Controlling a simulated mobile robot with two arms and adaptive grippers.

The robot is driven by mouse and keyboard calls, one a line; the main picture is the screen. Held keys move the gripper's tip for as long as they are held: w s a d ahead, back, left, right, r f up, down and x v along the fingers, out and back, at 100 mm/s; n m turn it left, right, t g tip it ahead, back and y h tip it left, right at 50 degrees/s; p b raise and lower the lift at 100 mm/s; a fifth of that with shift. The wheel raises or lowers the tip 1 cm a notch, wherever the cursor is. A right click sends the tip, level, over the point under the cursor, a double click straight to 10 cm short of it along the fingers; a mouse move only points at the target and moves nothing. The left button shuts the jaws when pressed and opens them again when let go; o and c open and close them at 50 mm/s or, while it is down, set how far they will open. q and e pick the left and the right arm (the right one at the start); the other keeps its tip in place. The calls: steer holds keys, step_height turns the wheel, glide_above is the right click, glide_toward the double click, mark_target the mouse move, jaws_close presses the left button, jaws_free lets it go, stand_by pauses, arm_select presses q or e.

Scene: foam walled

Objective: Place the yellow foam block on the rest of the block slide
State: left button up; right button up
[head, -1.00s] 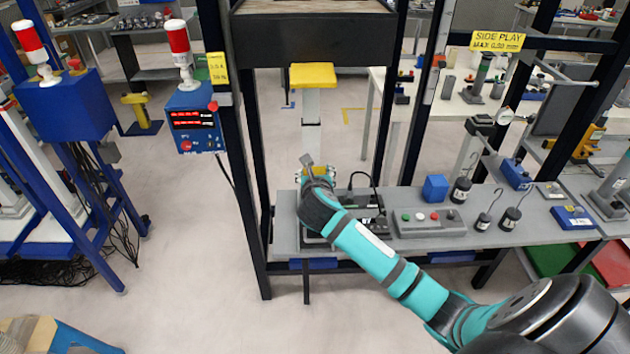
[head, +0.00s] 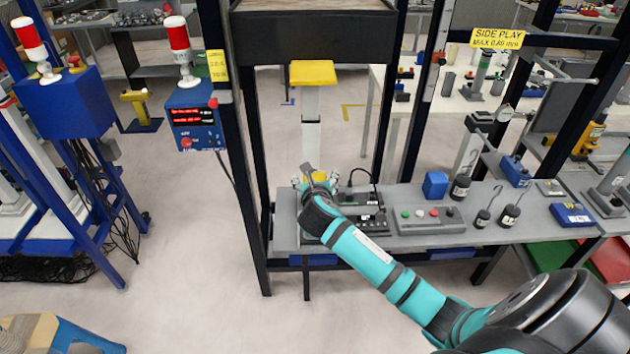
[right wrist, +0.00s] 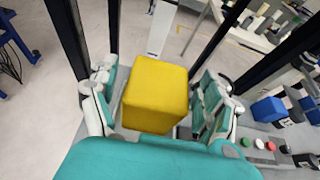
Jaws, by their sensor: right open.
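The yellow foam block (right wrist: 155,95) stands between the open fingers of my right gripper (right wrist: 154,100) in the right wrist view, with a narrow gap showing on each side. In the head view my right gripper (head: 317,181) is over the back left part of the grey bench and hides most of the block; a little yellow (head: 320,177) shows between its fingers. A black device (head: 358,212) lies beside and under my forearm, partly covered. I cannot tell which part is the rest of the block slide. My left gripper is not in view.
Dark frame posts (head: 237,180) rise close on both sides of my gripper. A white post with a yellow top (head: 312,72) stands behind it. A button box (head: 430,220), a blue block (head: 435,185) and hooked weights (head: 510,216) occupy the bench to the right.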

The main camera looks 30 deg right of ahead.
steer(key=v, duration=1.2)
steer(key=shift+b, duration=0.4)
steer(key=s+a+f+m+g+y, duration=0.1)
steer(key=s+f+m+g, duration=0.2)
steer(key=f, duration=0.9)
steer(key=s+f+m+g+y, duration=0.1)
steer(key=s+f+m+y, duration=0.3)
steer(key=f, duration=0.9)
steer(key=s+a+f+m+g+h, duration=0.1)
steer(key=s+f+m+g, duration=0.3)
steer(key=f, duration=0.8)
steer(key=s+a+f+m+y, duration=0.1)
steer(key=s+f+m, duration=0.4)
steer(key=s, duration=0.5)
steer(key=s+a+f+m+g+y, duration=0.1)
steer(key=s+a+f+m, duration=0.2)
steer(key=s+f+m, duration=0.2)
steer(key=s+a+f+m+g+y, duration=0.1)
steer(key=s+f+m, duration=0.5)
steer(key=s, duration=1.1)
step_height(320, 180, down, 4)
steer(key=shift+s+a+r, duration=0.1)
steer(key=shift+s+a, duration=0.15)
steer(key=shift+a, duration=0.35)
